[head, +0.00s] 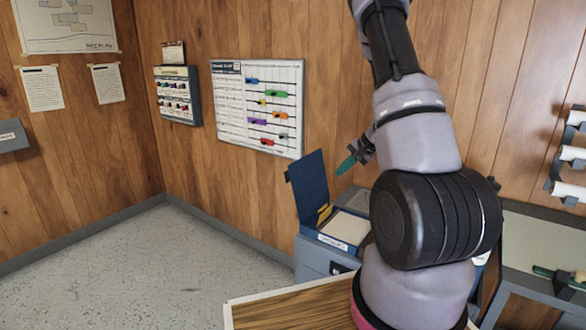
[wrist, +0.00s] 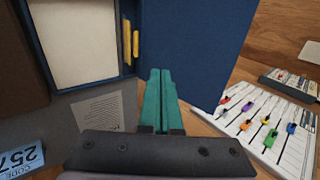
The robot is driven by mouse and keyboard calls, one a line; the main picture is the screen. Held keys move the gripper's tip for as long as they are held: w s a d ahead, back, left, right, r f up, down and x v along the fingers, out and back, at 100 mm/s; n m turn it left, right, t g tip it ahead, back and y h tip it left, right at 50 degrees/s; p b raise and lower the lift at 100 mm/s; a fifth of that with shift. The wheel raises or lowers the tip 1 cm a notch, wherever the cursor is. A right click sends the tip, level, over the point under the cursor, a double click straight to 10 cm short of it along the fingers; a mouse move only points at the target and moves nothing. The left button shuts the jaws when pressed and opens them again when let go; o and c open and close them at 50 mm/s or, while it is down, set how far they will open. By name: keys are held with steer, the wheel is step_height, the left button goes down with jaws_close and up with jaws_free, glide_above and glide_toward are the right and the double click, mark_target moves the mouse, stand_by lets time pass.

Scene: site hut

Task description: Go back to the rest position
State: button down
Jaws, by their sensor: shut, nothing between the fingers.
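My gripper (wrist: 157,98) is shut and empty, its two teal fingers side by side in the wrist view. In the head view its teal tip (head: 346,165) shows to the left of my arm, in front of the wood wall and above an open blue box. The rest of the gripper is partly hidden by my arm there. The fingers appear clear of the box, though the exact distance cannot be told.
The blue box (head: 339,228), lid (head: 311,186) raised, sits on a grey cabinet (head: 312,258). A shelf with rolls (head: 569,155) is at right. Floor at left is clear.

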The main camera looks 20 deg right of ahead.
steer(key=s+a+r+n+y, duration=0.1)
steer(key=s+a+r, duration=0.2)
steer(key=a+r, duration=0.3)
steer(key=s+a+r+n+g, duration=0.1)
steer(key=s+a+r, duration=0.2)
steer(key=r, duration=0.5)
steer(key=s+a+r+n+y, duration=0.1)
steer(key=s+a+r, duration=0.2)
steer(key=a+r, duration=0.25)
steer(key=s+a+r+n+t+h, duration=0.1)
steer(key=s+r+h, duration=0.1)
steer(key=s+r, duration=0.3)
steer(key=s+a+r+n+t+h, duration=0.1)
steer(key=s+r, duration=0.5)
steer(key=s, duration=0.7)
steer(key=shift+a+r+n+h, duration=0.15)
steer(key=shift+a+n+h, duration=0.4)
steer(key=shift+h, duration=0.25)
